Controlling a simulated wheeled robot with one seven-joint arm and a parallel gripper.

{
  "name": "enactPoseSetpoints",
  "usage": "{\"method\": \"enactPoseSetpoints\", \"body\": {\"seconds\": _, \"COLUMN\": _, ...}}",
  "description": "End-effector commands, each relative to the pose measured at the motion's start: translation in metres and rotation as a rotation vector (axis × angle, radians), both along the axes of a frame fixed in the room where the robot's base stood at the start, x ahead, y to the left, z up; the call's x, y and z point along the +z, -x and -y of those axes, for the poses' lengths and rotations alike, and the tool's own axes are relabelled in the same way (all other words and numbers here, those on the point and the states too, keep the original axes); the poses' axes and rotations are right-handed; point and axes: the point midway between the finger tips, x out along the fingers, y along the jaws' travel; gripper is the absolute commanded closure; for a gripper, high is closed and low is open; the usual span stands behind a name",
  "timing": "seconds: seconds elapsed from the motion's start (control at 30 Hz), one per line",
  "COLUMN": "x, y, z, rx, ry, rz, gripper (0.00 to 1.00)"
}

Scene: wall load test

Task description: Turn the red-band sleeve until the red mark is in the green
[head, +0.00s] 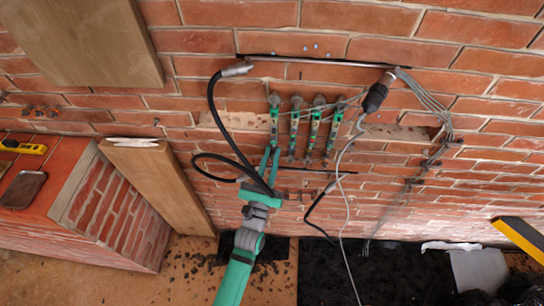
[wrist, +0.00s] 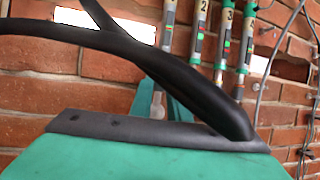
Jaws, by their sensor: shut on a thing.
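Several slim green-and-grey gauges hang side by side on the brick wall. The leftmost gauge (head: 274,118) also shows in the wrist view (wrist: 168,38), and the others bear numbers such as 2 (wrist: 199,30) and 3 (wrist: 222,45). Small green and red marks show on the right-hand gauges. My gripper (head: 270,156) is at the bottom of the leftmost gauge, its jaws shut around the lower rod (wrist: 158,104). A black hose hides much of the jaws in the wrist view.
A black hose (head: 213,100) loops down across my gripper. Grey cables (head: 347,190) and a dark connector (head: 376,97) hang to the right. A wooden post (head: 160,185) and brick ledge stand left; a yellow-and-black bar (head: 520,237) is at far right.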

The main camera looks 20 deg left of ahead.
Motion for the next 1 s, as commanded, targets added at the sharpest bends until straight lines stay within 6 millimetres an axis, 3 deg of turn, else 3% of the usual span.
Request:
{"method": "enactPoseSetpoints", "body": {"seconds": 0.53, "x": -0.0007, "y": 0.0002, "z": -0.0005, "rx": -0.006, "ry": 0.002, "rz": -0.001, "gripper": 1.0}}
{"method": "enactPoseSetpoints", "body": {"seconds": 0.57, "x": -0.0007, "y": 0.0002, "z": -0.0005, "rx": -0.006, "ry": 0.002, "rz": -0.001, "gripper": 0.8}}
{"method": "enactPoseSetpoints", "body": {"seconds": 0.6, "x": -0.0007, "y": 0.0003, "z": -0.0006, "rx": -0.006, "ry": 0.002, "rz": -0.001, "gripper": 0.77}}
{"method": "enactPoseSetpoints", "body": {"seconds": 1.0, "x": -0.0038, "y": 0.0069, "z": -0.0005, "rx": -0.006, "ry": -0.002, "rz": -0.003, "gripper": 0.77}}
